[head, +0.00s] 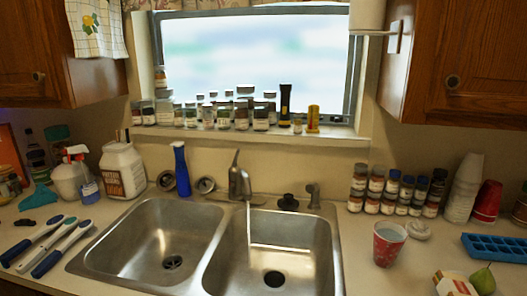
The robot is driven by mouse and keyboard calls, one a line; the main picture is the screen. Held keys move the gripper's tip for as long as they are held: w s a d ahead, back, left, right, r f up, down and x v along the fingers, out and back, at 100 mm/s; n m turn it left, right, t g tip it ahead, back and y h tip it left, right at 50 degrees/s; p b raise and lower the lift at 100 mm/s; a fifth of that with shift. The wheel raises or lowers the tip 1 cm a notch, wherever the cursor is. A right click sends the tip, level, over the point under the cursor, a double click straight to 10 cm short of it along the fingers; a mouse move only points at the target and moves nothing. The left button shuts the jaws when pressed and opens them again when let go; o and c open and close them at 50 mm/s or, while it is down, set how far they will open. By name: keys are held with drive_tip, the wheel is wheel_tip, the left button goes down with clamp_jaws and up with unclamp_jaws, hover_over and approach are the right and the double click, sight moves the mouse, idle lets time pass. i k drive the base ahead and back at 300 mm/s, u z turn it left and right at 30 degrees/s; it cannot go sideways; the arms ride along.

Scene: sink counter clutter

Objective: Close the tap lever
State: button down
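The tap (238,182) stands behind the double sink, near the divider between the two basins. Its lever (236,158) sticks up from the top of the tap body, tilted slightly. A thin pale stream, which looks like running water (249,222), drops from the spout into the right basin (290,232). The left basin (145,235) looks empty. My gripper does not show in the head view.
Several spice jars (397,190) and a red cup (388,244) are right of the sink. Brushes (62,248) lie at left. Space above the basins is clear.

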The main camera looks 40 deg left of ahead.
sight(237, 157)
drive_tip(key=z, duration=1.7)
drive_tip(key=k, duration=1.2)
drive_tip(key=u, duration=2.15)
